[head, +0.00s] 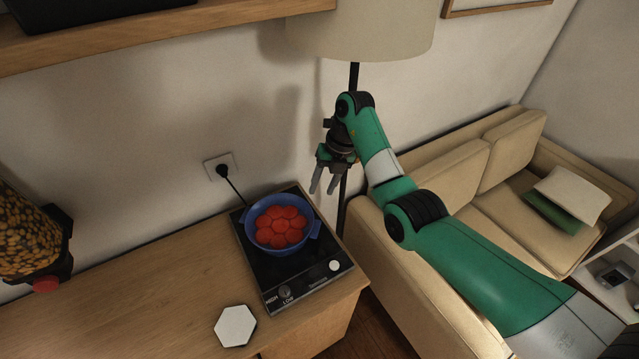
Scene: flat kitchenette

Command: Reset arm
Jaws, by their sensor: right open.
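My right arm comes in from the lower right, green with black joints. Its gripper (324,182) hangs in the air above and to the right of the hot plate, fingers pointing down and apart, with nothing between them. A blue pot (252,236) with red round pieces (281,227) in it stands on the black hot plate (300,275). The gripper is clear of the pot. My left gripper is not in this view.
A wooden counter (150,290) holds the hot plate, a white hexagonal coaster (235,326) and a dispenser (30,235) at the left. A floor lamp (365,30) stands behind the gripper. A wall shelf (150,35) is above. A beige sofa (420,290) lies at the right.

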